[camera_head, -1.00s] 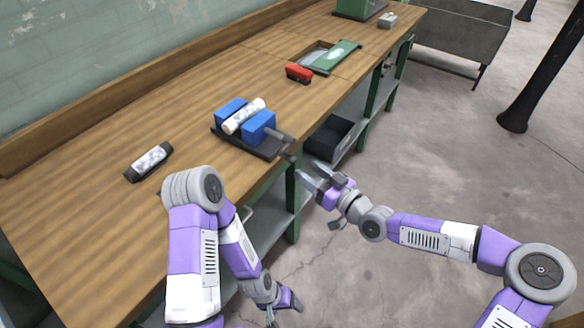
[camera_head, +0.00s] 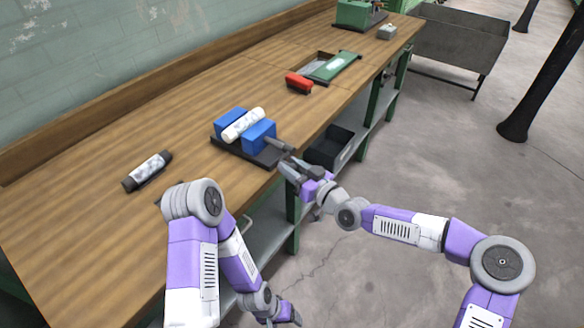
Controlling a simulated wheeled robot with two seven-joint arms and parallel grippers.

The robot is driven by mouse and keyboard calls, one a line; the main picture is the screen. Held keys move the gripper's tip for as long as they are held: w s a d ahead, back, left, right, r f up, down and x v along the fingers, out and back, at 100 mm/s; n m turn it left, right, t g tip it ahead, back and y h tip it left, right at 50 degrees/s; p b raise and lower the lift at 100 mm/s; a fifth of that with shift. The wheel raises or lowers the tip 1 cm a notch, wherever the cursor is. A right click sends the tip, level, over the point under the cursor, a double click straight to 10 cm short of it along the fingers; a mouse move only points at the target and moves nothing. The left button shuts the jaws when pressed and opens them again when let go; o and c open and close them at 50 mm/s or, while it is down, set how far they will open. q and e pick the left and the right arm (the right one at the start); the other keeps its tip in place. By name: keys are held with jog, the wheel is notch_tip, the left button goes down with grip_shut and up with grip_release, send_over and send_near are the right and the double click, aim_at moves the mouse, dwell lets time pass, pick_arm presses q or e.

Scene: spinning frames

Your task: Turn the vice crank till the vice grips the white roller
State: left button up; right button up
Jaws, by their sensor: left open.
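The vice has two blue jaws (camera_head: 259,135) on a black base (camera_head: 240,149) near the bench's front edge. The white roller (camera_head: 243,125) lies between the jaws; whether both touch it is too small to tell. The vice's grey screw (camera_head: 278,145) runs from the right jaw toward the edge, with the crank at its end. My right gripper (camera_head: 290,167) is at the crank, just off the bench edge, and covers part of it. Whether its fingers are closed on the crank is unclear. My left gripper (camera_head: 291,318) is open, low in front of the bench, away from the vice.
A dark roller with a pale patterned middle (camera_head: 148,170) lies left of the vice on the wooden bench (camera_head: 110,225). A red block (camera_head: 299,83) and a green-framed tray (camera_head: 335,67) are farther back. A black bin (camera_head: 330,146) sits on the shelf below.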

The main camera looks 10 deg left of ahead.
grip_shut()
jog(key=shift+r, duration=0.15)
